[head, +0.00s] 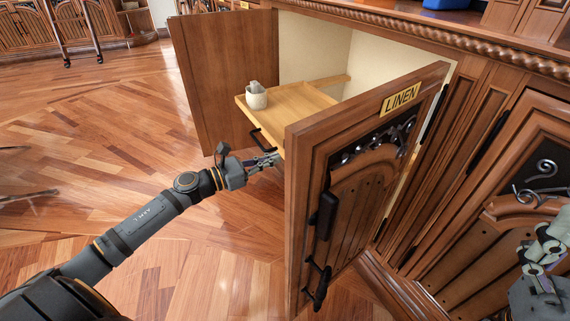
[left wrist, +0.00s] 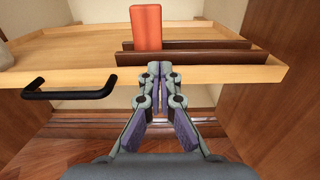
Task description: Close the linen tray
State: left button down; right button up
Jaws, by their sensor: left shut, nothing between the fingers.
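The linen tray (head: 300,98) is a light wooden pull-out board, sticking out of the open cabinet between its two doors. Its black bar handle (head: 257,143) is on the front edge, and shows left of my fingers in the left wrist view (left wrist: 68,93). My left gripper (head: 275,158) is shut and empty at the tray's front edge, right of the handle; in the left wrist view its fingertips (left wrist: 159,68) overlap that edge, and I cannot tell whether they touch. My right gripper (head: 545,250) is partly in view at the right edge, its jaw state unclear.
A whitish cup (head: 256,96) stands on the tray. An orange-red block (left wrist: 146,27) stands by dark wooden strips (left wrist: 210,57) on it. The LINEN door (head: 360,170) stands open close right of my left gripper; the other door (head: 227,75) is open behind. Floor is free at left.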

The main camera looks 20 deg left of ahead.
pick_arm(q)
jog(key=x, duration=0.4)
jog(key=shift+w+d+b, duration=0.25)
jog(key=shift+b, duration=0.1)
jog(key=shift+w, duration=0.1)
